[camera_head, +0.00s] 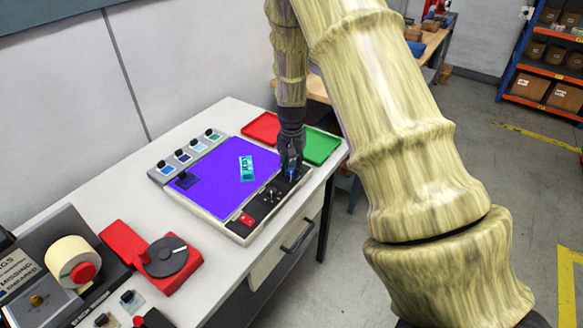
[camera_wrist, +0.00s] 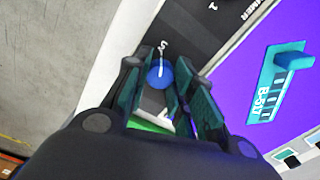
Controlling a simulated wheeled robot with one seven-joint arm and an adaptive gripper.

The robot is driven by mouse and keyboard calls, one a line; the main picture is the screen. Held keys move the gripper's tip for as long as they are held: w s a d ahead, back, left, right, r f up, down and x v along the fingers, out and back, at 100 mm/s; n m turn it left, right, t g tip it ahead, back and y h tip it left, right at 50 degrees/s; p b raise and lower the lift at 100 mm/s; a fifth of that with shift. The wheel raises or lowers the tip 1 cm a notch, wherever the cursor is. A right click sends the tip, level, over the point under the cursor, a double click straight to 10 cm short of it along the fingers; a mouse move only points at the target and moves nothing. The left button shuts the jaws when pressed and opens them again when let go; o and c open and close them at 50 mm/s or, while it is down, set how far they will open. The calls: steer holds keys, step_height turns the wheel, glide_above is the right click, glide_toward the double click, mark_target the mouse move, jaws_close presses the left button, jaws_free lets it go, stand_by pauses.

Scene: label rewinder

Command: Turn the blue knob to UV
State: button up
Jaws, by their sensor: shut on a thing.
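The blue knob (camera_wrist: 160,74) is between my gripper's two fingers in the wrist view. A white pointer mark shows on its top, toward white lettering on the dark panel strip that is too small to read surely. My gripper (camera_wrist: 158,92) is shut on the knob, with one dark green pad on each side. In the head view my gripper (camera_head: 290,172) points down at the right end of the dark control strip (camera_head: 258,208), and a bit of the blue knob (camera_head: 291,173) shows there. The panel (camera_head: 232,172) beside it glows purple.
A teal part (camera_head: 247,168) marked B-517 lies on the purple panel. A red tray (camera_head: 262,127) and a green tray (camera_head: 322,146) stand behind. Small levers (camera_head: 272,194) and a red switch (camera_head: 246,220) sit on the strip.

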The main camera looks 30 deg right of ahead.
mark_target(291, 170)
steer(key=shift+w+r, duration=0.15)
steer(key=o, duration=1.1)
steer(key=shift+c, duration=0.2)
step_height(291, 170, up, 12)
steer(key=shift+f, duration=0.2)
